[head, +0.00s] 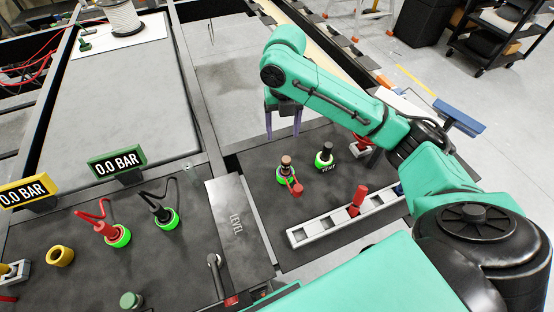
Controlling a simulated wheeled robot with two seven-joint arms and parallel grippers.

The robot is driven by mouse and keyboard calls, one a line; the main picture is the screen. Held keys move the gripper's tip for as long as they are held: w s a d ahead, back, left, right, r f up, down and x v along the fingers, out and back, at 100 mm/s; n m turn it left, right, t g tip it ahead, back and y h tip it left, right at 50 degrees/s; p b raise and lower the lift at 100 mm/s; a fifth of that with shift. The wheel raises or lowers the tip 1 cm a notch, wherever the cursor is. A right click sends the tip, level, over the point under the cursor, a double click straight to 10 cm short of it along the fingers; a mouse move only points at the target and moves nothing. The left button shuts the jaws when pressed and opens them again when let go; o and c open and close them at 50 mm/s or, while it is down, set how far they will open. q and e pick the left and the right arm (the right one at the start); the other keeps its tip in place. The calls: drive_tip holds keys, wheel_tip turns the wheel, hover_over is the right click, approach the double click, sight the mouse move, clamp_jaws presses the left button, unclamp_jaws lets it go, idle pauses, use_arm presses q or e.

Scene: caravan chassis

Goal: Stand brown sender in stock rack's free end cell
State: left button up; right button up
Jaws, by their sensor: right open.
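The brown sender (286,164) stands upright in a green-ringed seat on the dark panel, right of the level plate. The white stock rack (327,229) lies along the panel's near edge. A red piece (357,199) stands in it, tilted in the picture, and something blue shows at its right end. The cells at its left end look empty. My right gripper (283,133) is open and empty, its fingers pointing down, above and beyond the brown sender. My left gripper is not in view.
A black-topped post (326,152) in a green ring stands right of the brown sender. A small red part (296,188) sits just in front of the sender.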

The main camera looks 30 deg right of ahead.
sight(286, 159)
drive_tip(key=f, duration=0.2)
drive_tip(key=s+f+p, duration=0.1)
drive_tip(key=f, duration=0.4)
drive_tip(key=shift+s+d+p, duration=0.15)
drive_tip(key=shift+s+p, duration=0.15)
drive_tip(key=shift+s, duration=0.1)
drive_tip(key=f, duration=0.2)
drive_tip(key=f+p, duration=0.1)
drive_tip(key=f, duration=0.2)
drive_tip(key=shift+w+d+f, duration=0.1)
drive_tip(key=shift+d+f, duration=0.15)
drive_tip(key=shift+f, duration=0.1)
drive_tip(key=shift+f+n, duration=0.25)
drive_tip(key=shift+n, duration=0.05)
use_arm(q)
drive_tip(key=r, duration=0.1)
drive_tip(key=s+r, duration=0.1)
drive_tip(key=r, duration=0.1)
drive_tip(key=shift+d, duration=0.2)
use_arm(e)
drive_tip(key=shift+w+f, duration=0.1)
drive_tip(key=c, duration=1)
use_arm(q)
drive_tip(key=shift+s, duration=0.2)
use_arm(e)
clamp_jaws()
